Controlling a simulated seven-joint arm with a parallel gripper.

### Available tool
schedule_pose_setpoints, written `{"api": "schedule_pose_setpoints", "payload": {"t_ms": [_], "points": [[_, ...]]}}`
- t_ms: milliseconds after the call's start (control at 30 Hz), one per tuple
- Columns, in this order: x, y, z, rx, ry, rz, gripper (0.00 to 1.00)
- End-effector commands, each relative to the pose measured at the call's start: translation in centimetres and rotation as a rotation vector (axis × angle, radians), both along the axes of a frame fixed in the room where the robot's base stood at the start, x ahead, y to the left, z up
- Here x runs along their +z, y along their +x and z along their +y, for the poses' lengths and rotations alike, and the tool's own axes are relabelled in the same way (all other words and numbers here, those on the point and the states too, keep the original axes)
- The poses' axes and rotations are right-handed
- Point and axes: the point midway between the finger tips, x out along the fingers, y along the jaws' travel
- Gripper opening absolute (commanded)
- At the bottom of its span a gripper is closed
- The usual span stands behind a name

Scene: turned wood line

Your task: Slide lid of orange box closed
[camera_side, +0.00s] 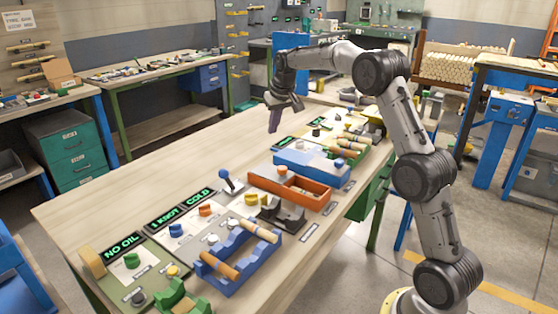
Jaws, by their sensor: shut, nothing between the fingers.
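The orange box (291,189) sits on the workbench, right of the middle of the picture, with a long open top. Its lid (281,170) seems to be the small raised orange piece at the far left end, though it is too small to be sure. My gripper (273,127) is shut and empty. It hangs above the bench, higher and farther back than the orange box and apart from it, with its fingers pointing down.
A blue box (311,163) stands just behind the orange box. A black holder (282,215) and a blue rack (235,262) with turned wood pieces lie in front. The bench's left side (150,180) is clear.

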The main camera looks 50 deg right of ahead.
Motion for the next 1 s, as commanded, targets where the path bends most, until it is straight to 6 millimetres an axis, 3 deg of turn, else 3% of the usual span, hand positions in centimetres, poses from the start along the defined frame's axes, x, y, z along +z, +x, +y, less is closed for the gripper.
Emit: {"api": "schedule_pose_setpoints", "payload": {"t_ms": [100, 267, 767, 1000], "points": [[-2.4, -0.3, -1.2, -0.021, 0.016, 0.037, 0.00], [-3.5, -0.2, -1.7, -0.029, 0.018, 0.040, 0.00], [-12.4, 2.4, -3.1, -0.027, 0.019, 0.042, 0.00], [-11.9, -0.1, -1.7, -0.026, 0.017, 0.039, 0.00]]}}
